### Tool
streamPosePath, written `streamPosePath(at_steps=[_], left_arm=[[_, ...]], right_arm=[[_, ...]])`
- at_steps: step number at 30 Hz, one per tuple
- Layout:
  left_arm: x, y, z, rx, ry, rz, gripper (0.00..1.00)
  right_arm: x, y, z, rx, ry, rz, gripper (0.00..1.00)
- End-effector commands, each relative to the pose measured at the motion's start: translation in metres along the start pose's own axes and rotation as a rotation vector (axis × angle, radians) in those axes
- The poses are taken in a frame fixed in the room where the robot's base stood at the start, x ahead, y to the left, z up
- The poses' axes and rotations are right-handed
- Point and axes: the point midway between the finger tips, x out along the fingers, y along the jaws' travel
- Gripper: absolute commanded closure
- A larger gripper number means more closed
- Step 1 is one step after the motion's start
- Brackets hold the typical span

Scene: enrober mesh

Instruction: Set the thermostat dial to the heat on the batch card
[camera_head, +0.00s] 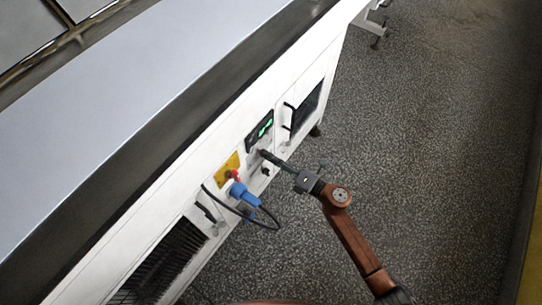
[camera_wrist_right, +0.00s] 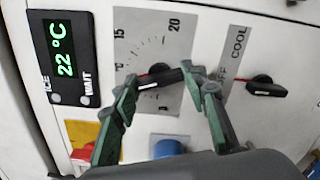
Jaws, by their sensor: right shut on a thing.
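The thermostat dial is a black knob (camera_wrist_right: 160,76) with a red mark, on a grey scale plate (camera_wrist_right: 170,40) showing 15 and 20, in the right wrist view. My right gripper (camera_wrist_right: 165,82) has its green fingers on either side of the knob and is shut on it. In the head view the right gripper (camera_head: 266,154) reaches the white machine's side panel, and its fingertips hide the dial. A green-lit display (camera_wrist_right: 62,55) reads 22 °C; it also shows in the head view (camera_head: 260,130). I see no batch card. My left gripper is not in view.
A second black knob (camera_wrist_right: 265,87) marked COOL sits right of the dial. A red switch on a yellow plate (camera_head: 228,167) and a blue plug (camera_head: 240,191) with a looping black cable are left of my gripper.

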Motion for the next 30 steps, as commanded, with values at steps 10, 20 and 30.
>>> streamPosePath(at_steps=[10, 20, 30], left_arm=[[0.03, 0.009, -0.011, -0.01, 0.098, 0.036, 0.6], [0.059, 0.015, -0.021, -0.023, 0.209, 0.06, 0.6], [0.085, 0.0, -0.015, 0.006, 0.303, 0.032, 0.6]], right_arm=[[-0.001, -0.005, -0.003, -0.328, 0.003, -0.004, 0.84], [-0.001, -0.006, -0.003, -0.642, 0.005, -0.004, 0.84], [-0.001, -0.007, -0.003, -0.946, 0.006, -0.003, 0.84]])
